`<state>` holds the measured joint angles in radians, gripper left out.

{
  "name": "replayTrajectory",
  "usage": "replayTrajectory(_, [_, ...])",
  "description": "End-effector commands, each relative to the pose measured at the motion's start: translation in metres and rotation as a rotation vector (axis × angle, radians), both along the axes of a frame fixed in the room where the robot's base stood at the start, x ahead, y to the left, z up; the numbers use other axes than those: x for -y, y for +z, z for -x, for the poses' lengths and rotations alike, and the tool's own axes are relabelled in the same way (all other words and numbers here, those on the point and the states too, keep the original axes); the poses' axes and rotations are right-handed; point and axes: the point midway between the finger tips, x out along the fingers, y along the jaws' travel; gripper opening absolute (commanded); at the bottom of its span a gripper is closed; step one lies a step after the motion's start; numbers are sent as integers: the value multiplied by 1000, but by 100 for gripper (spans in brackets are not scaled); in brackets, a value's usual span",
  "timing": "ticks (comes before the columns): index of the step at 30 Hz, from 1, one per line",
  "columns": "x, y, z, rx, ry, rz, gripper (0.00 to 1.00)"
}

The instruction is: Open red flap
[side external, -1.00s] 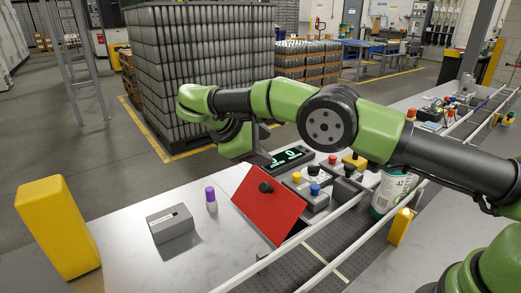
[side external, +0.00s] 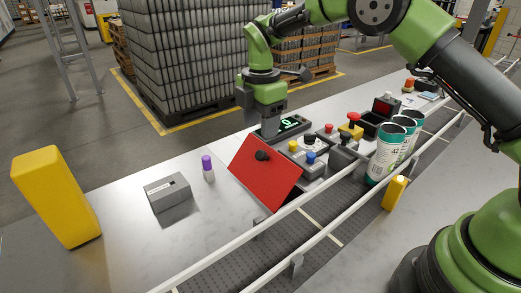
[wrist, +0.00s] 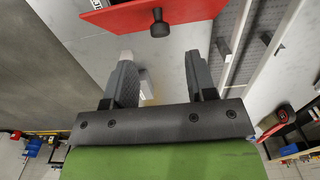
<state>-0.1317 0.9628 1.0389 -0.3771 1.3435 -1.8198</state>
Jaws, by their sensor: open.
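The red flap (side external: 265,174) is a flat, tilted panel at the edge of the conveyor, with a black knob (side external: 262,156) on its face. In the wrist view the red flap (wrist: 183,14) lies at the top, its black knob (wrist: 160,24) pointing toward my gripper. My gripper (side external: 268,128) is above and behind the flap in the side view, pointing down near the digital display. In the wrist view my gripper (wrist: 158,62) has its fingers wide apart with nothing between them. The knob is just ahead of the fingertips, not touching. What lies behind the flap is mostly hidden.
A grey box (side external: 168,192) and a purple-capped marker (side external: 208,168) stand left of the flap. A button panel (side external: 308,158) and a display (side external: 286,127) sit to its right and behind. A yellow block (side external: 55,195) stands far left.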

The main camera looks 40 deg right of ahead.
Motion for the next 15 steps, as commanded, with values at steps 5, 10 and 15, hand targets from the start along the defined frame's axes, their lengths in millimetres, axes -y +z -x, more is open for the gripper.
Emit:
replayTrajectory(5, [0, -36, 1, -5, -1, 2, 51])
replayTrajectory(10, [0, -61, 1, -4, -2, 2, 51])
replayTrajectory(15, [0, -72, 0, -2, -3, 2, 51])
